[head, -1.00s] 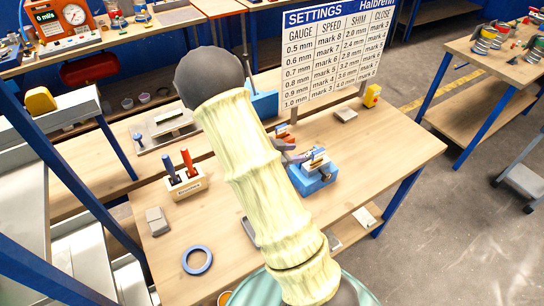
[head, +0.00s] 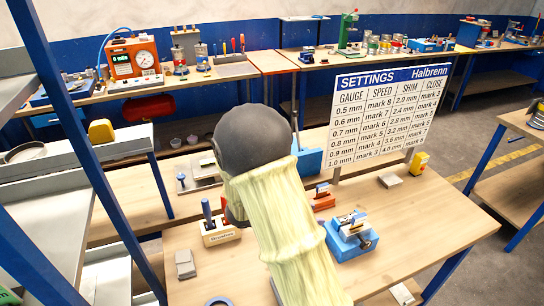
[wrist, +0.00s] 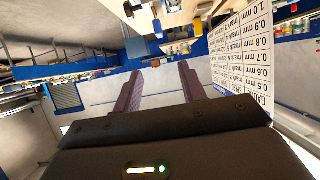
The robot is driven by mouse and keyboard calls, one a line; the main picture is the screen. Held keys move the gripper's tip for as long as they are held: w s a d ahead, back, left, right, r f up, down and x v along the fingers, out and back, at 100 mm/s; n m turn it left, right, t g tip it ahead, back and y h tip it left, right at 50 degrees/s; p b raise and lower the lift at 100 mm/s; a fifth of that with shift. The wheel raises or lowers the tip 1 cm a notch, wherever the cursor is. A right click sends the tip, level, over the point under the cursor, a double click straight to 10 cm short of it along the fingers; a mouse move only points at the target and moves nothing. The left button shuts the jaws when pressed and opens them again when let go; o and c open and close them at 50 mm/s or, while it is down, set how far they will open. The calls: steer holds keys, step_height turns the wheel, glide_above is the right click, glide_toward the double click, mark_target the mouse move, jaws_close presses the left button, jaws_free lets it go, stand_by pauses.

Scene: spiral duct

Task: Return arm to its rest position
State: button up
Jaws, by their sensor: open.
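My arm, in a pale ribbed sleeve with a dark round joint, rises through the middle of the head view over the wooden workbench (head: 440,215). It hides my gripper there. In the wrist view my gripper (wrist: 160,72) shows two dark purple fingers, spread apart with nothing between them. The settings board (wrist: 243,52) appears upside down at the right of the wrist view, beyond the fingers. In the head view the same board (head: 390,112) stands upright at the back of the bench, right of my arm.
On the bench are a blue fixture (head: 352,238), a tool holder (head: 220,234), a grey block (head: 185,264), a yellow block (head: 419,162) and a blue stand (head: 306,160). A blue post (head: 85,150) and metal shelving stand at left. Open floor lies at right.

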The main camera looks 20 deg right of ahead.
steer(key=w+a+r+n+t+y, duration=0.2)
steer(key=w+a+n+t+y, duration=0.2)
steer(key=a+n+t+y, duration=0.5)
steer(key=s+a+n+g+y, duration=0.1)
steer(key=s+n+g+y, duration=0.3)
steer(key=s, duration=1.1)
steer(key=n+g, duration=0.3)
steer(key=n, duration=0.1)
steer(key=shift+s+a+g, duration=0.15)
steer(key=shift+a+g, duration=0.15)
